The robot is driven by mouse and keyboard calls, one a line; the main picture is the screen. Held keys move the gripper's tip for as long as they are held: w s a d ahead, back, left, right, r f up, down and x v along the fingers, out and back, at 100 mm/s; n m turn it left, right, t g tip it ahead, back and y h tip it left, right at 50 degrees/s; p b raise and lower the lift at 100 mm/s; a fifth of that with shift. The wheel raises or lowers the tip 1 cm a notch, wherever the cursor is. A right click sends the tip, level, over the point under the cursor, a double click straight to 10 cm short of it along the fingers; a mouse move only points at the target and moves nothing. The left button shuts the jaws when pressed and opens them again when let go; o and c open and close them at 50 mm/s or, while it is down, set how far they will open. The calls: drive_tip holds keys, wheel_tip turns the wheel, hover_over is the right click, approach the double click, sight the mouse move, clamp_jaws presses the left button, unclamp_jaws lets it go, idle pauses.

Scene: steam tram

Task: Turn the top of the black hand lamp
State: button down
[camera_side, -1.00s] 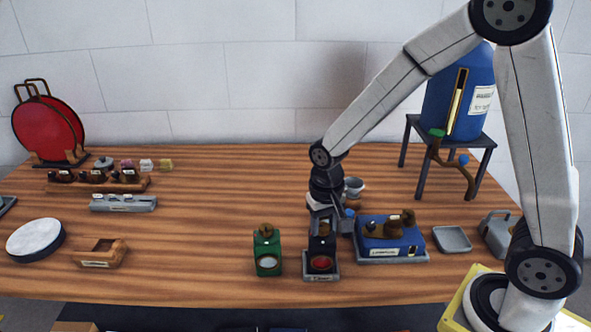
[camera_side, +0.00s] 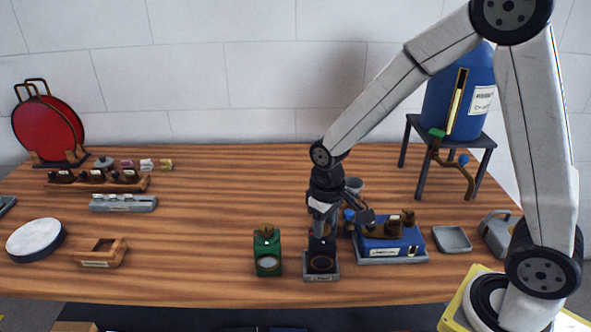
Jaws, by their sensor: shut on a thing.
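The black hand lamp (camera_side: 321,262) stands upright in a small grey labelled base at the front middle of the table. Its round front lens looks dark with a brownish rim. My gripper (camera_side: 322,232) points straight down over it and is shut on the lamp's top, which the fingers mostly hide.
A green lamp (camera_side: 267,252) stands close on the left. A blue box (camera_side: 391,239) with brown fittings on a grey tray is close on the right. A grey dish (camera_side: 452,239) lies farther right.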

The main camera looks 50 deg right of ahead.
sight(325, 226)
drive_tip(key=shift+d+n, duration=0.1)
drive_tip(key=shift+n, duration=2)
drive_tip(key=shift+c, duration=1.3)
unclamp_jaws()
drive_tip(key=shift+r, duration=3.9)
